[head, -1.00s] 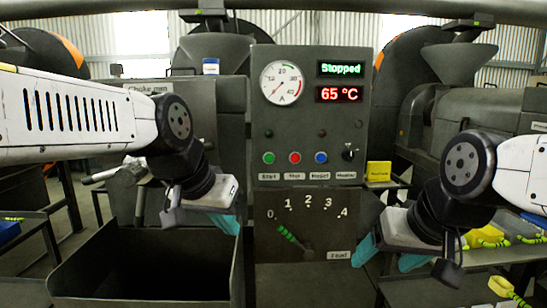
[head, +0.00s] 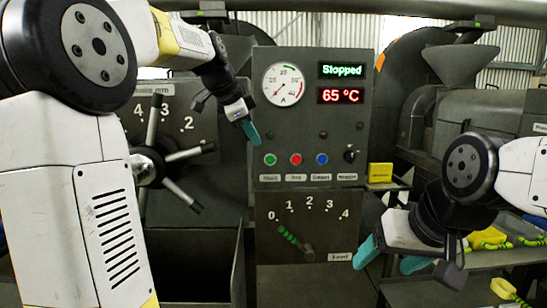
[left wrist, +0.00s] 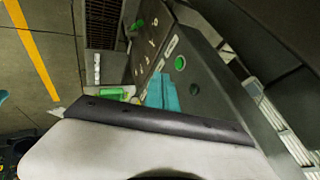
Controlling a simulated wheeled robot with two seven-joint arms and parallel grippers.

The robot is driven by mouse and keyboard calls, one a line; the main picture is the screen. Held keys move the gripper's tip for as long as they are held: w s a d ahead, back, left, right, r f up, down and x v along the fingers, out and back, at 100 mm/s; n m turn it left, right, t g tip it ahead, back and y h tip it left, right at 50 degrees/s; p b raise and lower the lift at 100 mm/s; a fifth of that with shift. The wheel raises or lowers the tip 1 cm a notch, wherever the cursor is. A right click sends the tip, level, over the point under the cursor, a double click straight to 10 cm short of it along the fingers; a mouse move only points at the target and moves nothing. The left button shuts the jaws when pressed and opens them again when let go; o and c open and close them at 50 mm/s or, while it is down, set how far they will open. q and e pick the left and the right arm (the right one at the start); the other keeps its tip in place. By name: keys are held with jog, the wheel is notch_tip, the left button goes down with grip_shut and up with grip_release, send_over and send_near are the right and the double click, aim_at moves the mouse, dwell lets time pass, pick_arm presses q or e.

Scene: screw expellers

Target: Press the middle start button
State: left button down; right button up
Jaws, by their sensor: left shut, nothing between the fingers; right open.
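The green start button (head: 270,160) sits at the left end of a row on the middle machine's dark panel (head: 340,128), beside a red and a blue button. The left wrist view also shows the green button (left wrist: 180,63). My left gripper (head: 255,136), with teal fingertips, is shut and empty, a little above and left of the green button in the head view. Its teal fingers (left wrist: 162,93) show near the button in the left wrist view; I cannot tell how far off the panel they are. My right gripper (head: 390,258) is open and empty, lower right of the panel.
The green display (head: 342,70) reads "Stopped", the red one (head: 340,95) 65 °C. A dial gauge (head: 284,84) is beside them. A feed lever (head: 295,242) is below the buttons. A spoked choke handwheel (head: 155,160) is at left. A yellow box (head: 380,172) is at right.

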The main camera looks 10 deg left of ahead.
aim_at(270, 159)
pick_arm(q)
jog(key=x, duration=0.4)
jog(key=w+x, duration=0.1)
jog(key=x, duration=0.2)
jog(key=w+a+r+x, duration=0.1)
jog(key=x, duration=0.3)
jog(key=shift+w+d+f, duration=0.15)
jog(key=shift+w, duration=0.6)
jog(key=shift+w+a, duration=0.25)
jog(key=shift+w, duration=0.5)
jog(key=shift+s, duration=0.1)
